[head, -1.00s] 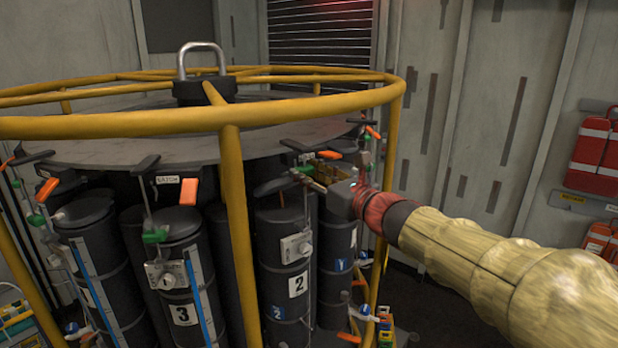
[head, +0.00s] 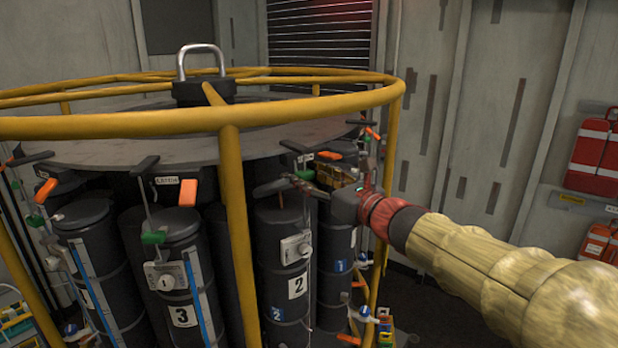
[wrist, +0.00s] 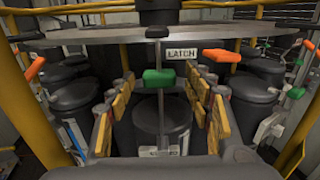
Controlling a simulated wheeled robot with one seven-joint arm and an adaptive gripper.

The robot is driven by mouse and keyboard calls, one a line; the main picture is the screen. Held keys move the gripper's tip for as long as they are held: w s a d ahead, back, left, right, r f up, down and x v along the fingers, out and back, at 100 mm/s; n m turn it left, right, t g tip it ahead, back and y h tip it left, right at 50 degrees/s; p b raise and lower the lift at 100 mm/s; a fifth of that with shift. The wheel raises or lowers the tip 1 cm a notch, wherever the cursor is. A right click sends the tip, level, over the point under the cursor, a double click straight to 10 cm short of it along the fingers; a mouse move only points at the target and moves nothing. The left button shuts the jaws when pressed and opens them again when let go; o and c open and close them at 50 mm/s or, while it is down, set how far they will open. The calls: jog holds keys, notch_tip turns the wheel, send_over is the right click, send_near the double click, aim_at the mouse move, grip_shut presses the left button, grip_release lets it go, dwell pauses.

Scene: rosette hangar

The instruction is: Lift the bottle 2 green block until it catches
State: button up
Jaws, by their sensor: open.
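In the head view a small part of the block (head: 304,175) shows by my fingertips. My gripper (wrist: 163,88) is open, with one yellow-padded finger on each side of the block and a visible gap on both sides. The block's contact with the fingers cannot be made out in the head view (head: 318,183).
A LATCH label (wrist: 181,53) and an orange handle (wrist: 222,55) hang under the grey top plate (head: 110,150), just above the block. The yellow ring frame (head: 230,180) stands close to my gripper. Bottle 3 (head: 183,285) is to the left. Open floor lies to the right.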

jog(key=v, duration=0.7)
jog(key=shift+s+d, duration=0.15)
jog(key=shift+s, duration=0.1)
dwell(0.3)
jog(key=s+f+n+g+h+b, duration=0.1)
jog(key=s+f+n+g+b, duration=0.15)
jog(key=s+f+n, duration=0.5)
jog(key=s+f+n+g+h+b, duration=0.1)
jog(key=s+f+n+g+b, duration=0.3)
jog(key=f, duration=0.6)
jog(key=s+f+n+g+h, duration=0.15)
jog(key=s+f+n, duration=0.25)
jog(key=f+n, duration=0.4)
jog(key=s+d+f+n+h+b, duration=0.2)
jog(key=s+d+f+n+b, duration=0.1)
jog(key=f+b, duration=0.5)
jog(key=s+d+f+n+h+b, duration=0.3)
jog(key=s+d+f+b, duration=0.3)
jog(key=f, duration=0.6)
jog(key=s+d+f+n+h+b, duration=0.2)
jog(key=s+d+f+b, duration=0.3)
jog(key=f+b, duration=0.6)
jog(key=shift+s+n+g, duration=0.4)
jog(key=shift+s+n, duration=0.15)
jog(key=shift+s, duration=0.1)
